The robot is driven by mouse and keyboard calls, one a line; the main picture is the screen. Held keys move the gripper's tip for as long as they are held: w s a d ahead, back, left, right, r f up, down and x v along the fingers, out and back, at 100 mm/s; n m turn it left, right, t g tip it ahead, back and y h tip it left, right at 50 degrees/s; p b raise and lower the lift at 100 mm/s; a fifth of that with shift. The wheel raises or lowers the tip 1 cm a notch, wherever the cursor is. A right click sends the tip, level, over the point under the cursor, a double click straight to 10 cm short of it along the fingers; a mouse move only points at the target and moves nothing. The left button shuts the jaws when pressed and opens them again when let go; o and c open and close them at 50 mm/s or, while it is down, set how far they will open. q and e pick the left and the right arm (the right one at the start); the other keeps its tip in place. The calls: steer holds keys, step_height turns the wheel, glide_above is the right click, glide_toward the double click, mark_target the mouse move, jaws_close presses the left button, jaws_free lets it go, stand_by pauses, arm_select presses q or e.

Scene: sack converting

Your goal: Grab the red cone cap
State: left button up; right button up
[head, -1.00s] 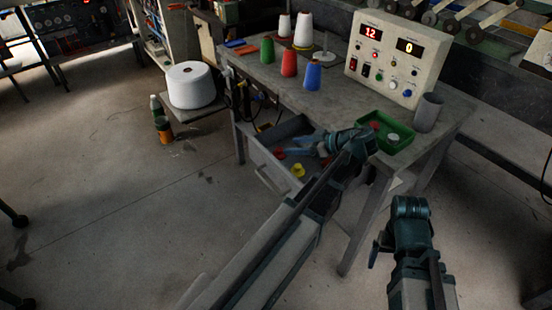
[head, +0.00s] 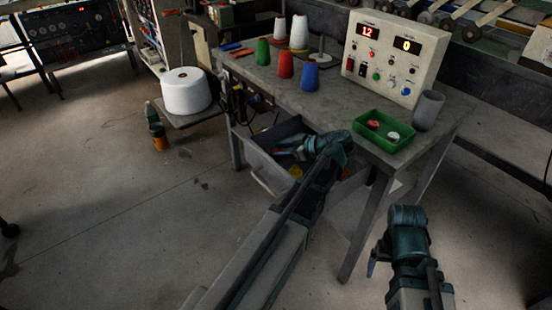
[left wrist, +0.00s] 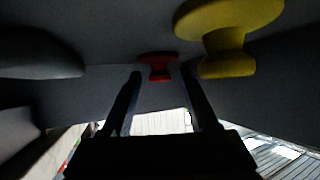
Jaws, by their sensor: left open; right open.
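A red cone cap (left wrist: 157,66) shows in the left wrist view, just beyond and between the fingertips of my left gripper (left wrist: 161,76). The fingers are open and do not visibly grip it. A larger-looking yellow cone cap (left wrist: 228,32) is nearer, to the right of the fingers. In the head view my left gripper (head: 286,152) reaches into the open drawer (head: 262,166) under the table. The yellow cap (head: 296,172) is partly hidden there by my arm. My right gripper (head: 373,264) is open and empty, outside the table at the right.
A green tray (head: 361,137) on the table holds a red piece (head: 373,125) and a white piece (head: 393,136). A grey cup (head: 428,110), a control box (head: 394,55) and several thread cones stand on the tabletop. Drawer walls and the table edge surround my left gripper.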

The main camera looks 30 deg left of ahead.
mark_target(274, 150)
arm_select(q)
steer(key=shift+x, duration=1)
jaws_close()
steer(key=shift+r, duration=0.1)
step_height(274, 150, up, 10)
steer(key=p, duration=0.9)
steer(key=shift+p, duration=0.4)
